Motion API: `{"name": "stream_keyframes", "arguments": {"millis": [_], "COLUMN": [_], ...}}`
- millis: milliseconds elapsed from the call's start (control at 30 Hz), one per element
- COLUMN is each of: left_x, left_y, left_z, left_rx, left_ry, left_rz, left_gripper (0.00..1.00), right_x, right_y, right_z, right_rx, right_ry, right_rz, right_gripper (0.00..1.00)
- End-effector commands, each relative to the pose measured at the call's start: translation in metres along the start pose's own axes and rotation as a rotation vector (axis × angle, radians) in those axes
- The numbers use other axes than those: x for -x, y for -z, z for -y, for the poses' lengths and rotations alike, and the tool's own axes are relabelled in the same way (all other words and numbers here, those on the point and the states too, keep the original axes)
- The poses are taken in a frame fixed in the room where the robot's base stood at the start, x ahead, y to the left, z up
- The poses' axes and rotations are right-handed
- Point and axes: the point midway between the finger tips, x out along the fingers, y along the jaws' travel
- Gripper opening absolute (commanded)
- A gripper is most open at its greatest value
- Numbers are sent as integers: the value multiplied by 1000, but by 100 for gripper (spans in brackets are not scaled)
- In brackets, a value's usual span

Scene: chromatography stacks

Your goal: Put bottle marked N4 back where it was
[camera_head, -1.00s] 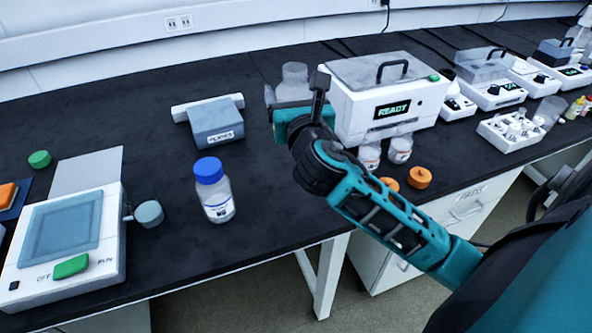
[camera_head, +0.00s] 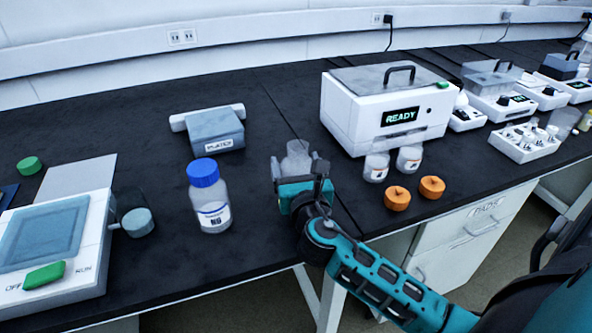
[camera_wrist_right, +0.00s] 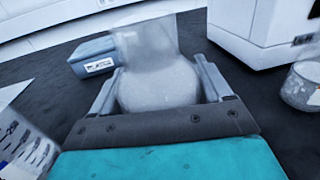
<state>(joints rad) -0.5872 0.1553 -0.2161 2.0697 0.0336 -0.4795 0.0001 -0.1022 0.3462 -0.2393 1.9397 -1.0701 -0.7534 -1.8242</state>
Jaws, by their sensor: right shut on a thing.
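My right gripper (camera_head: 303,172) is shut on a translucent, uncapped-looking bottle (camera_head: 297,157), left of the white READY box and right of the blue-capped bottle. In the right wrist view the bottle (camera_wrist_right: 158,85) stands between the two fingers (camera_wrist_right: 158,95), its wide body low and its neck up. I can read no mark on it, so I cannot tell if it is N4. The gripper hides its lower part, and I cannot tell whether it touches the bench. My left gripper is not in view.
A blue-capped bottle (camera_head: 211,200) stands to the left. The READY box (camera_head: 385,112) stands behind right, with two jars (camera_head: 376,168) (camera_head: 409,159) and two orange caps (camera_head: 397,199) (camera_head: 432,187) before it. A grey-blue PLATES box (camera_head: 217,130) is behind left. Bare black bench lies between.

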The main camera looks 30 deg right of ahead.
Motion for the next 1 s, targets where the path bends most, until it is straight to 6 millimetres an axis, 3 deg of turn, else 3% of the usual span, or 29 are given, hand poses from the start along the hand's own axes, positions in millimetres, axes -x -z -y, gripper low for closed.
{"name": "stream_keyframes", "arguments": {"millis": [300, 333, 533, 833, 1000], "left_x": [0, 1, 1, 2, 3], "left_y": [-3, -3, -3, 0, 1], "left_z": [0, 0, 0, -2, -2], "left_rx": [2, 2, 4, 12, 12], "left_ry": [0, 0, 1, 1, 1], "left_rz": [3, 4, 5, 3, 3], "left_gripper": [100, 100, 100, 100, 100], "right_x": [0, 0, 0, 0, 24], "right_y": [2, 1, 1, -5, -2], "right_z": [0, 0, 0, 0, 0], "right_rx": [-1, -1, -1, -1, -1], "right_ry": [0, 0, 0, 0, -2], "right_rz": [2, 1, 1, 2, -3], "right_gripper": [37, 81, 100, 100, 100]}}
